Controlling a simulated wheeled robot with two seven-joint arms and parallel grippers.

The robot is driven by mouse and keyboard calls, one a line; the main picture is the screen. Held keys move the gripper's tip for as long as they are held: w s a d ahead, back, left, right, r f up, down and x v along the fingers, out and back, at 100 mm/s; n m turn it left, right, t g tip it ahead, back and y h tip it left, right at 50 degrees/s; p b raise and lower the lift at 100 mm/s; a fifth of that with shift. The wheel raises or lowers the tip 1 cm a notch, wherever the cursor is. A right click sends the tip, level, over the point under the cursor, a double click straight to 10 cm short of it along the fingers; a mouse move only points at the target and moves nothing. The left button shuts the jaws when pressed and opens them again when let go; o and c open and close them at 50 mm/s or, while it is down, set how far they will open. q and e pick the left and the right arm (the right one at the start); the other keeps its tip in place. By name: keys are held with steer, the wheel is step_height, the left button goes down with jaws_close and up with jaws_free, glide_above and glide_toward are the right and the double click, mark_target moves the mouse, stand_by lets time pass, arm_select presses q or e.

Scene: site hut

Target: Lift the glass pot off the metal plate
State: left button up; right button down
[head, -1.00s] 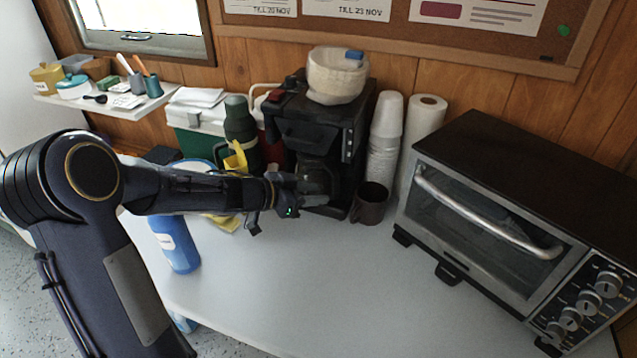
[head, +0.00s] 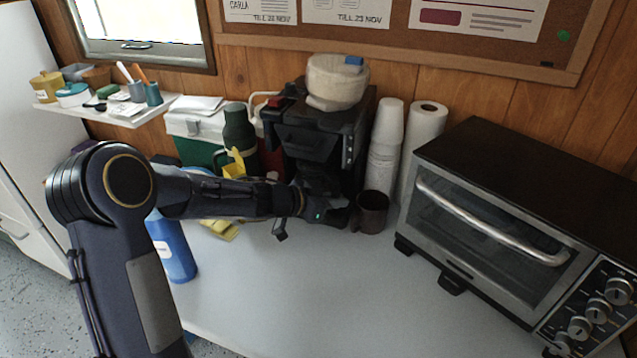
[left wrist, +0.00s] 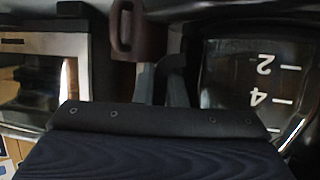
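The glass pot (left wrist: 255,80), clear with white "2" and "4" marks, fills the right of the left wrist view. In the head view it is mostly hidden behind my left arm, in the black coffee maker (head: 318,125). My left gripper (head: 338,216) is at the front of the coffee maker, beside the brown mug. In the left wrist view its dark fingers (left wrist: 163,82) lie just left of the pot. I cannot tell whether they are around the dark handle or apart from it. The metal plate is hidden. My right gripper is out of view.
The brown mug (head: 371,211) stands very close to the gripper's right. Stacked cups (head: 384,150), a paper roll (head: 423,140) and a toaster oven (head: 500,225) stand farther right. A blue bottle (head: 174,250) is at left. The table's front middle is clear.

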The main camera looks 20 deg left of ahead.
arm_select(q)
jaws_close()
steer(key=shift+r, duration=0.15)
steer(key=shift+r+p, duration=0.5)
steer(key=shift+r, duration=0.2)
steer(key=s, duration=1.7)
steer(key=shift+s+a+r, duration=0.15)
steer(key=shift+s+a, duration=0.15)
steer(key=shift+s, duration=0.1)
steer(key=shift+s+r+p, duration=0.1)
steer(key=shift+p, duration=0.4)
